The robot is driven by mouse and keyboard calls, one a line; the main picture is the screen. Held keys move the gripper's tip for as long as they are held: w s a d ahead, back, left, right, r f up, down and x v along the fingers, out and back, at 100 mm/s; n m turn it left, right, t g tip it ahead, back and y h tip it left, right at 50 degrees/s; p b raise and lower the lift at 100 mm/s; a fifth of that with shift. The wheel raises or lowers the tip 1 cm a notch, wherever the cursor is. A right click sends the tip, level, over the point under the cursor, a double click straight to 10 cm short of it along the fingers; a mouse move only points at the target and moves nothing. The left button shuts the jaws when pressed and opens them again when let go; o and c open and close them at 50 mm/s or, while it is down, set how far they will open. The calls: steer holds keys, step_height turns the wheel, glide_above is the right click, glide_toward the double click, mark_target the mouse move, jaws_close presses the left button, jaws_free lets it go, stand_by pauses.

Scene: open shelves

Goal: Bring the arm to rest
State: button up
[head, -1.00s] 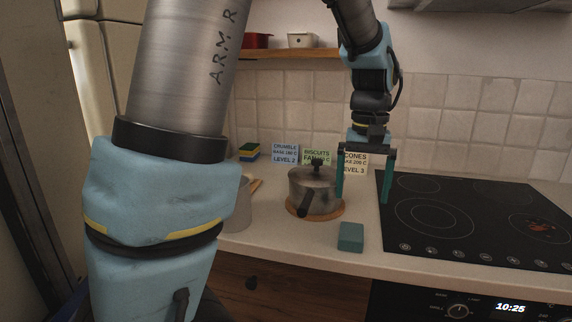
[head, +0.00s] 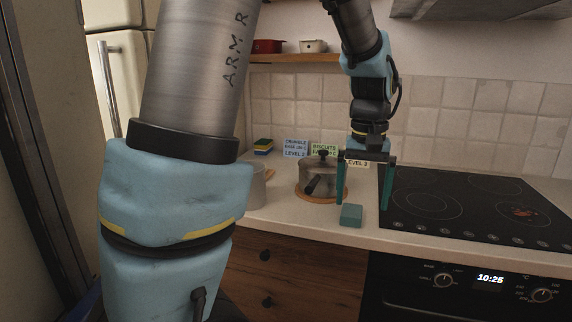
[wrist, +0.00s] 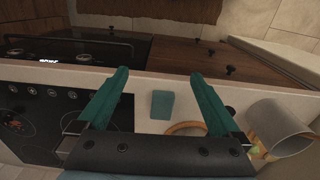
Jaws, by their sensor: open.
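My gripper (head: 364,190) hangs pointing down over the counter, between the lidded pot and the hob. Its two teal fingers are wide apart with nothing between them. The wrist view also shows the open gripper (wrist: 165,85). A small teal block (head: 351,214) lies on the counter just below and in front of the fingers. In the wrist view the block (wrist: 162,104) shows between the fingers, apart from both.
A metal pot (head: 318,182) stands on a round wooden board left of my gripper. The black hob (head: 460,205) is to the right. Recipe cards (head: 296,148) and a sponge stack (head: 263,146) are behind. A grey container (wrist: 282,126) stands on the counter.

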steer(key=s+a+f+n, duration=0.1)
steer(key=a+f, duration=0.3)
steer(key=a, duration=0.7)
steer(key=s+a+f+n+t, duration=0.1)
steer(key=s+a+f, duration=0.1)
steer(key=a, duration=0.9)
steer(key=shift+s+a+f, duration=0.15)
steer(key=shift+a+f, duration=0.05)
steer(key=shift+f, duration=0.65)
